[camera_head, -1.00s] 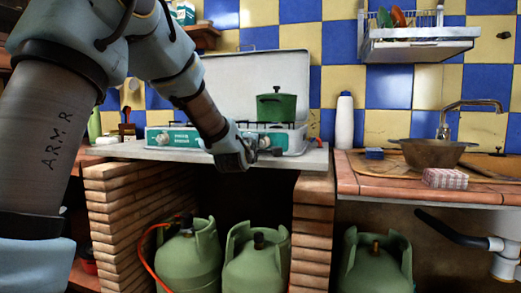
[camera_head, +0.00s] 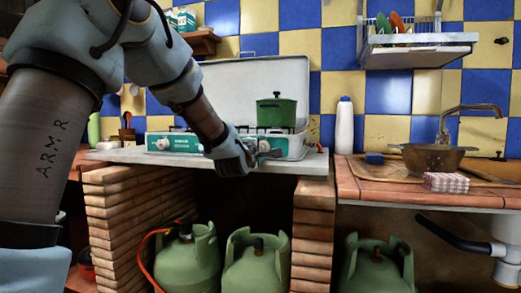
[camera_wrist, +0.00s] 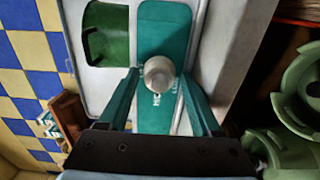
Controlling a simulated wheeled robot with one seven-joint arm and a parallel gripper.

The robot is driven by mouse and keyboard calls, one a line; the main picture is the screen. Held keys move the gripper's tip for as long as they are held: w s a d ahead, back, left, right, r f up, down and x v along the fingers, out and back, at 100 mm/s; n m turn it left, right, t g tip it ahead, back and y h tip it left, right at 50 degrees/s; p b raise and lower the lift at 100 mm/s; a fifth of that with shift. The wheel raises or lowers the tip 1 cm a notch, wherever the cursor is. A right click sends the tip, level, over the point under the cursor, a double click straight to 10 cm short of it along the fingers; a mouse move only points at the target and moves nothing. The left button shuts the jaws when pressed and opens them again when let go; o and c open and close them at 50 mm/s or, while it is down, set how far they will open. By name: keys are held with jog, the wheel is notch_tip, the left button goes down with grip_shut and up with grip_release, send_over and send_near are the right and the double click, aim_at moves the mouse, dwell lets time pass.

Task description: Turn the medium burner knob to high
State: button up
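The white stove (camera_head: 297,150) with teal front panels stands on the counter, with a green pot (camera_head: 276,112) on top. A round pale metal knob (camera_wrist: 159,73) sits on the teal panel in the wrist view, between the two fingertips of my gripper (camera_wrist: 158,80). Another knob (camera_head: 163,144) shows on the left panel. The knob's setting cannot be read.
The grey counter slab (camera_head: 130,155) lies under the stove on brick supports. Green gas bottles (camera_head: 190,262) stand below. A white bottle (camera_head: 344,126) and a tiled sink counter with a bowl (camera_head: 432,157) are to the right. The raised stove lid (camera_head: 255,88) is behind.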

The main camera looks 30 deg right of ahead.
jog(key=shift+o, duration=0.5)
jog(key=v, duration=1)
jog(key=shift+s+a, duration=0.3)
